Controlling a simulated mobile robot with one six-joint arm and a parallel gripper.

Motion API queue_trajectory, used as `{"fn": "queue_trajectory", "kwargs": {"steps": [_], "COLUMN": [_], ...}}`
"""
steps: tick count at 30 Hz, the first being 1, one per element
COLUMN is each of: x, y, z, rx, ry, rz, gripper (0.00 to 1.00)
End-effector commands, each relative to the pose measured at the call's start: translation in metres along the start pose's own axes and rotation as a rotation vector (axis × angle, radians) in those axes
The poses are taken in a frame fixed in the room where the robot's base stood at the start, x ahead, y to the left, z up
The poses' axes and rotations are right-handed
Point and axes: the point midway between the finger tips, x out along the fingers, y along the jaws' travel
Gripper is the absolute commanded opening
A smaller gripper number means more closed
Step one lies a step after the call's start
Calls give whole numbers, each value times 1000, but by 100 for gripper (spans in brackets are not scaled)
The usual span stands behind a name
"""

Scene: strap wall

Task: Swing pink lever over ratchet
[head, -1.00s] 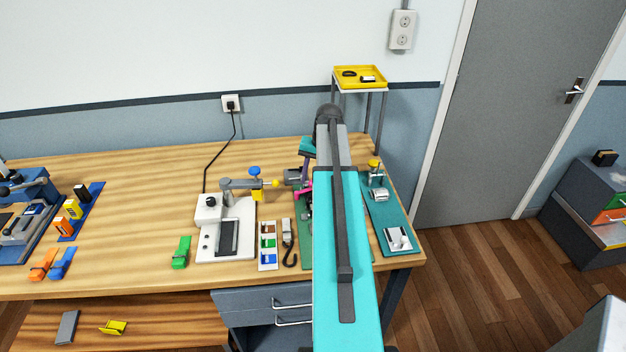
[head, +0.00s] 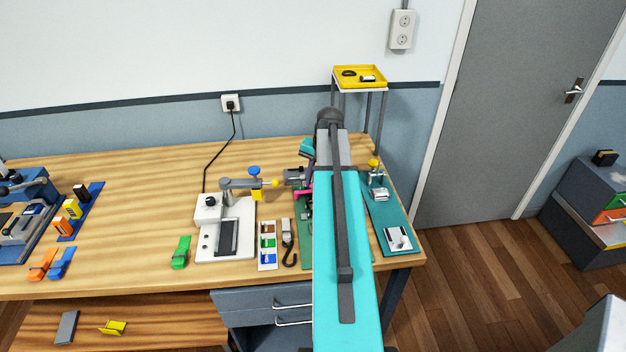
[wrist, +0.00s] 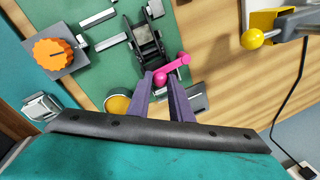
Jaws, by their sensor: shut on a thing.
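The pink lever (wrist: 173,70) has a round end and lies at the near end of the dark ratchet (wrist: 148,44) in the wrist view. The ratchet sits on a green board (wrist: 92,14). My gripper (wrist: 161,76) has two purple fingers, shut on the pink lever near its left end; the round tip sticks out past the right finger. In the head view a bit of the pink lever (head: 303,191) shows left of my teal arm. My arm hides most of the ratchet and my fingers there.
An orange knob (wrist: 53,53) stands left of the ratchet in the wrist view. A white fixture (head: 226,230) with a yellow-ended grey arm is left of the green board. A teal board (head: 390,222) lies to the right. Open wood lies farther left.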

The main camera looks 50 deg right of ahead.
Motion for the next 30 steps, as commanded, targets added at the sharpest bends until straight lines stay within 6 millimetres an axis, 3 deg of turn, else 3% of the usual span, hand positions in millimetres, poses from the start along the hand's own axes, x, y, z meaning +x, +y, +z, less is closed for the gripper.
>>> {"fn": "queue_trajectory", "kwargs": {"steps": [16, 17, 20, 30], "x": [-1, -1, -1, -1], "y": [2, 2, 2, 3], "z": [5, 5, 5, 4], "rx": [94, 94, 93, 93], "ry": [17, 17, 18, 18], "rz": [-2, -2, -2, -1], "gripper": [0, 22, 37, 37]}}
